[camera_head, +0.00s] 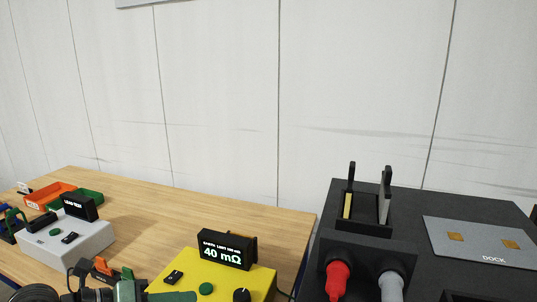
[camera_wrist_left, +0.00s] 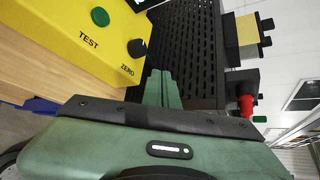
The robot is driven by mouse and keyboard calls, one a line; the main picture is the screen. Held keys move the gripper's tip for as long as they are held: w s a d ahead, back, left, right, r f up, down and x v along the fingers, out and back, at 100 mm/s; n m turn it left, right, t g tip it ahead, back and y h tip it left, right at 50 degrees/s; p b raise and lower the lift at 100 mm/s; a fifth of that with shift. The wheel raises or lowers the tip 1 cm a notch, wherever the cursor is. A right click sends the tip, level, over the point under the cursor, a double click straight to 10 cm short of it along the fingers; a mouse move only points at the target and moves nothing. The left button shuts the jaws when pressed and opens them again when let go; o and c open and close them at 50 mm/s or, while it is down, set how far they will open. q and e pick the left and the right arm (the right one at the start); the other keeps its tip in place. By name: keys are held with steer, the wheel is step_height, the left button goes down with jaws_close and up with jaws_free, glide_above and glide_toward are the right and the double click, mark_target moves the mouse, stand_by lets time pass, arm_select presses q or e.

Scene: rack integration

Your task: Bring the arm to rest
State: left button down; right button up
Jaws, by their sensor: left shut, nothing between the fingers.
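My left arm comes in at the bottom left of the head view. Its green left gripper (camera_head: 188,296) is low in the picture, just in front of the yellow tester (camera_head: 228,283). In the left wrist view the two green fingers (camera_wrist_left: 163,78) are together with nothing between them. They point toward a black perforated surface (camera_wrist_left: 187,50), with the yellow tester (camera_wrist_left: 75,38) to their left. The tester display (camera_head: 226,250) reads 40 mΩ. My right gripper is in neither view.
A white box with a black display (camera_head: 78,207) stands at the left of the wooden table (camera_head: 200,222), near orange (camera_head: 48,195) and green trays. On the right, a dark bench holds a slotted black holder (camera_head: 364,228), red (camera_head: 338,278) and grey plugs, and a DOCK plate (camera_head: 480,243).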

arm_select(q)
steer(key=s+d+r+n+t+h, duration=0.2)
steer(key=d+r+n+t+h, duration=0.1)
steer(key=d+r+h, duration=0.3)
steer(key=w+a+r+n+t+y, duration=0.2)
steer(key=a+r+n+t+y, duration=0.25)
steer(key=n+t, duration=0.4)
steer(key=w+a+f+n+t+y, duration=0.1)
steer(key=w+a+f+n+y, duration=0.1)
steer(key=a+f+n+y, duration=0.75)
steer(key=s+a+f+n+g+y, duration=0.3)
steer(key=s+f+n+g+y, duration=0.15)
steer(key=f+n, duration=0.45)
steer(key=s+d+f+n+g+h, duration=0.1)
steer(key=s+d+f+g, duration=0.2)
steer(key=s+f+g, duration=0.5)
steer(key=s+d+f+n+g+h, duration=0.15)
steer(key=s+d+f+g, duration=0.25)
steer(key=s+f, duration=0.6)
steer(key=s+f+g, duration=0.1)
steer(key=s+f, duration=0.1)
steer(key=f, duration=1.1)
steer(key=s+f, duration=0.2)
steer(key=f, duration=1.1)
steer(key=s+a+f+g, duration=0.1)
steer(key=s+a+f, duration=0.2)
steer(key=s+f, duration=1.2)
steer(key=shift+s+f+g+y, duration=0.3)
steer(key=shift+s+f, duration=0.05)
steer(key=shift+s, duration=0.15)
